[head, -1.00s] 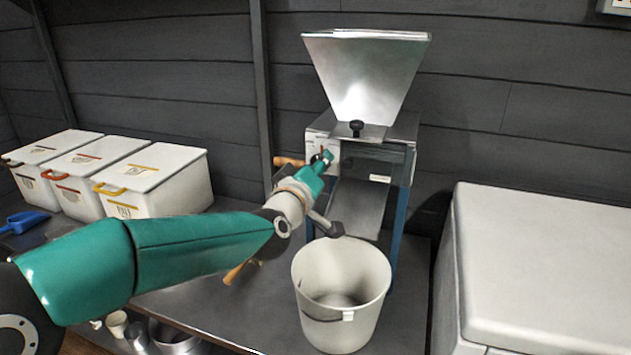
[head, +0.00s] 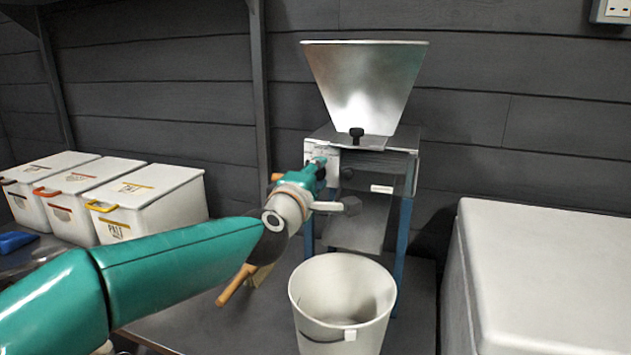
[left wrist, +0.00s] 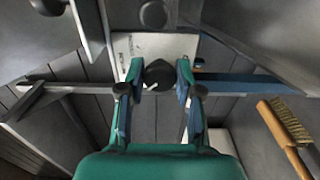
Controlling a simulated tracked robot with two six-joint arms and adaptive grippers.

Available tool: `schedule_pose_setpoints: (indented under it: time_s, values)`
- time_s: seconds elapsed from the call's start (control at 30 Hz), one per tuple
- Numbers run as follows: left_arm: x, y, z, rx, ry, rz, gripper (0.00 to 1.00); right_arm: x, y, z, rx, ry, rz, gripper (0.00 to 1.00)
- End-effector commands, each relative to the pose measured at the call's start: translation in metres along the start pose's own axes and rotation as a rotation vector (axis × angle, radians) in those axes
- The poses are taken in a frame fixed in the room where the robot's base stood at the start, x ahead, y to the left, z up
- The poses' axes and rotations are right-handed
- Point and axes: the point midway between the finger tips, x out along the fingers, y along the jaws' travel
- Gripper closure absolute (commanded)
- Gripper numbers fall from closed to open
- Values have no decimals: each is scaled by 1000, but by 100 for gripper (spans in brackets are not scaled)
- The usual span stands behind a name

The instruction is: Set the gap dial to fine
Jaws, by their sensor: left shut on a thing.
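The grain mill has a metal hopper (head: 365,85) on a frame with blue legs. Its pale dial plate (head: 326,157) is at the left of the front. In the head view my left gripper (head: 317,168) is at this plate and hides the dial. In the left wrist view the gap dial (left wrist: 158,75) is a round black knob with a white pointer towards the lower left. My left gripper (left wrist: 158,80) has its two fingers on either side of the knob, shut on it. Plate markings (left wrist: 126,46) are too small to read. My right gripper is not in view.
A white bucket (head: 340,305) stands below the mill. A wooden-handled brush (left wrist: 285,125) lies to the right in the left wrist view. Lidded white bins (head: 150,203) stand at the left, and a large white box (head: 550,260) is close at the right.

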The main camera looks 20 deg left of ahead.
Motion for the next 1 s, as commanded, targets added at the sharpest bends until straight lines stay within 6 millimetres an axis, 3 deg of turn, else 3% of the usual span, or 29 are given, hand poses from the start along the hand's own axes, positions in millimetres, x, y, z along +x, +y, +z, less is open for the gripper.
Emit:
schedule_pose_setpoints:
  time_s: [0.53,0.57,0.67,0.7,1.0]
  values:
    - [0,-4,-3,-30,6,-8,100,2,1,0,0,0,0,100]
    - [0,-4,-3,-29,6,-8,61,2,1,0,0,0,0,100]
    - [0,-4,-3,-28,5,-7,44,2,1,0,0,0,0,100]
    - [0,-4,-2,-28,5,-6,41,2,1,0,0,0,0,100]
    - [-1,-2,-1,-26,2,-3,41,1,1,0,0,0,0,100]
